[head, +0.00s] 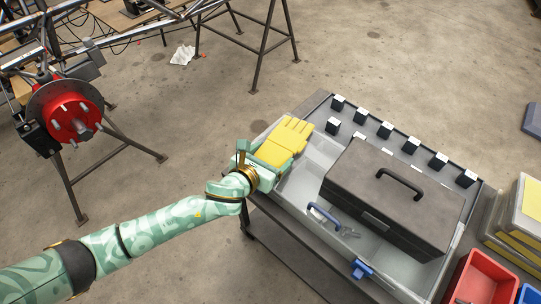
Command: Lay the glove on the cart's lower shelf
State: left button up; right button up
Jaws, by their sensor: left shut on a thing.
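A yellow glove (289,137) is in my left gripper (264,163), which is shut on its cuff end. The glove's fingers point up and right, over the left end of the cart's top. The cart (285,231) stands right of centre, with a grey tray-like top. My right gripper is not in view.
A black toolbox (393,195) with a handle fills much of the cart top. Small black holders (385,130) line its far edge. A tube chassis with a red hub (71,112) is at upper left. Concrete floor is open between.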

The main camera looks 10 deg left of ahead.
pick_arm(q)
jog(key=shift+f, duration=0.2)
jog(key=o, duration=1)
jog(key=shift+f, duration=0.1)
jog(key=shift+c, duration=0.2)
